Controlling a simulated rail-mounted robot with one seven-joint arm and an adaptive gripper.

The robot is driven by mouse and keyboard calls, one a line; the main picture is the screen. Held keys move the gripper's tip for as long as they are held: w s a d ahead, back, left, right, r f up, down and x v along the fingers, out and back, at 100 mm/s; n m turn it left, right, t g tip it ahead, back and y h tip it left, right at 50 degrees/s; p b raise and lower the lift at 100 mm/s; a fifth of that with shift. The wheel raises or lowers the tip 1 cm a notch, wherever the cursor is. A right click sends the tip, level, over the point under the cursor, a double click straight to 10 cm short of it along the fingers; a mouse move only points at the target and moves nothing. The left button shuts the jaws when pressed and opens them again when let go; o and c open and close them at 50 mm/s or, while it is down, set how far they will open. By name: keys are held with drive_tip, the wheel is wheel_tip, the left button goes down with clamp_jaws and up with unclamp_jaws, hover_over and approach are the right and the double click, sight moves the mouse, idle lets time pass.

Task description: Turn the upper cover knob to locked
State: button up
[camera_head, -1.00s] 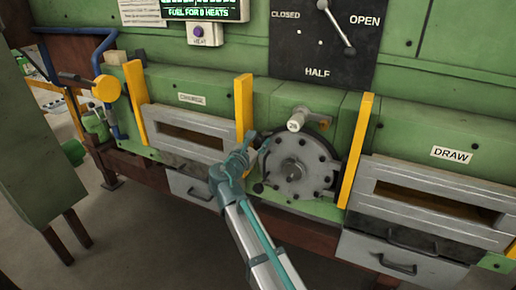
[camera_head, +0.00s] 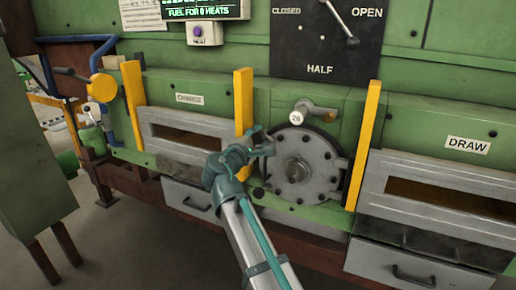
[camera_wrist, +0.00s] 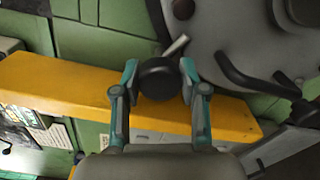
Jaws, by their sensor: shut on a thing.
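The round grey bolted cover (camera_head: 299,168) is set in the green furnace front between two yellow posts. My gripper (camera_head: 262,142) is at the cover's upper left edge, reaching in from below. In the wrist view my gripper (camera_wrist: 158,82) has one teal finger on each side of a round black knob (camera_wrist: 159,79) and is shut on it. A pale stem shows beside the knob, close to the cover's edge. In the head view my gripper hides this upper knob. A lower dark knob (camera_head: 258,193) shows at the cover's lower left edge.
A yellow post (camera_head: 243,115) stands close to the left of my gripper, and another post (camera_head: 363,145) is right of the cover. A grey part marked 26 (camera_head: 297,118) with a tan handle sits above the cover. Slotted grey doors flank both sides.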

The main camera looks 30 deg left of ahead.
drive_tip(key=shift+m+b, duration=1.6)
drive_tip(key=shift+m, duration=0.3)
drive_tip(key=o, duration=1.1)
drive_tip(key=s, duration=1.2)
drive_tip(key=shift+d, duration=0.15)
